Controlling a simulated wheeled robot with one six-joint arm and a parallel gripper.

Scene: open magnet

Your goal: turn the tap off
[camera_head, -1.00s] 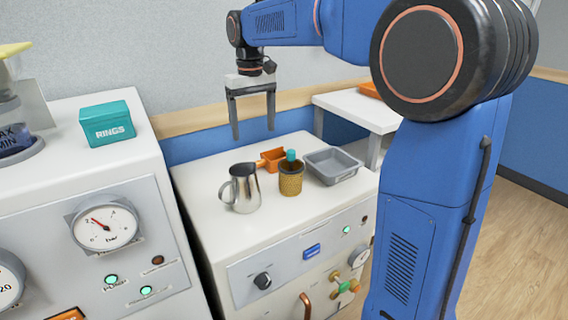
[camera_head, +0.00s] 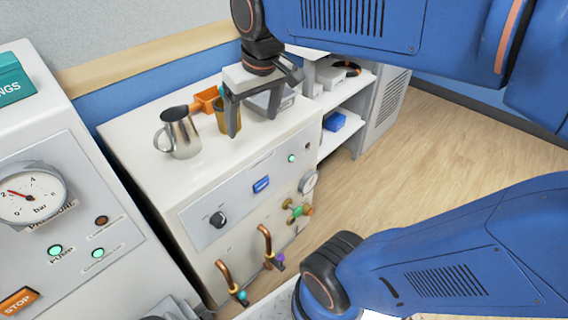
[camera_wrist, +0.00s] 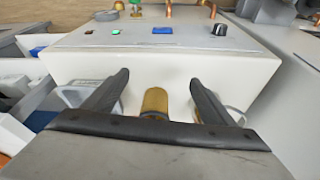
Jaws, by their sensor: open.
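On the front of the white cabinet, two bent copper spouts stick out low down. One copper tap (camera_head: 225,275) has a teal part at its end; the other copper tap (camera_head: 266,245) has a purple part. A brass fitting (camera_head: 297,210) with green and orange ends sits to their upper right. The copper pipes also show at the top edge of the wrist view (camera_wrist: 168,10). My gripper (camera_head: 252,122) is open and empty, pointing down over the cabinet top, away from the taps. The wrist view shows its two fingers (camera_wrist: 158,82) apart.
A black knob (camera_head: 218,219) is on the front panel. Wooden floor (camera_head: 415,150) is clear at right.

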